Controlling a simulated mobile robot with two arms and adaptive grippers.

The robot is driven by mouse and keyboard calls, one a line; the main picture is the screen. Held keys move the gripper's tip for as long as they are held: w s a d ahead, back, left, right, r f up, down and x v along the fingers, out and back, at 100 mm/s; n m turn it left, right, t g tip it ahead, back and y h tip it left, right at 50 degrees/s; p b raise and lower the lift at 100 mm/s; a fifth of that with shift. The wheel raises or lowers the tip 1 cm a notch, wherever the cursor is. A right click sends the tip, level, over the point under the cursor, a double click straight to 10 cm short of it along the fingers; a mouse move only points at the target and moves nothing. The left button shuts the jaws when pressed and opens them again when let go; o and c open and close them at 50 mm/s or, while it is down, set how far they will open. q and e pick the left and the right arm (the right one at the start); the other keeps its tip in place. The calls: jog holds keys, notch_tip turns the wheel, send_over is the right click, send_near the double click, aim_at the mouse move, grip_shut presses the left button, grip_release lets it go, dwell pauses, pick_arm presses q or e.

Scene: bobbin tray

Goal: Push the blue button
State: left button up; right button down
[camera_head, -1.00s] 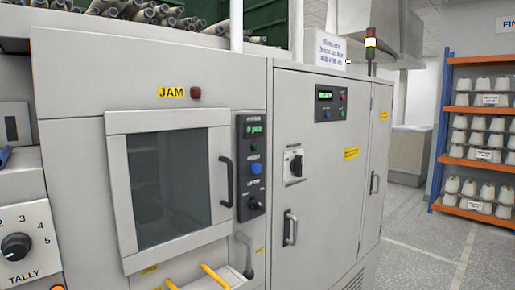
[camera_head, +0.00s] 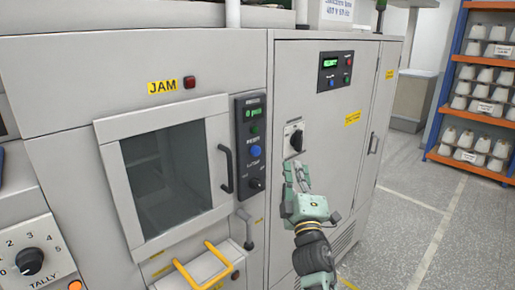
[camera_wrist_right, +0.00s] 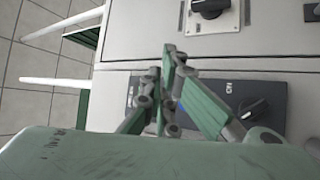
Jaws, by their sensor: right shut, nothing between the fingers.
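The blue button (camera_head: 256,151) is on the dark vertical control panel (camera_head: 241,180), below a green button (camera_head: 254,130) and above a black knob (camera_head: 256,184). My right gripper (camera_head: 297,172) is shut and empty, pointing up in front of the grey cabinet, right of and apart from the blue button in the picture. In the right wrist view its closed fingers (camera_wrist_right: 172,55) cover much of the dark panel; a sliver of blue (camera_wrist_right: 181,107) shows behind them. My left gripper is not in view.
A glazed door (camera_head: 165,175) with a black handle (camera_head: 226,168) is left of the panel. A rotary switch (camera_head: 294,138) and an upper display panel (camera_head: 335,72) are on the cabinet. Yellow bars (camera_head: 205,265) stick out below. Clear floor lies at right.

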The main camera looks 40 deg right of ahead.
aim_at(256, 151)
jog(key=w+b, duration=0.3)
jog(key=w, duration=0.5)
jog(key=shift+w+a, duration=0.35)
jog(key=shift+w, duration=0.05)
jog(key=shift+w+b, duration=0.2)
jog(key=shift+b, duration=0.1)
dwell(1.1)
jog(key=shift+w, duration=0.25)
jog(key=shift+w+a+b, duration=0.1)
jog(key=shift+w+b, duration=0.35)
jog(key=shift+w, duration=0.05)
dwell(0.7)
jog(key=shift+s, duration=0.1)
jog(key=shift+s+p, duration=0.45)
jog(key=shift+s, duration=0.4)
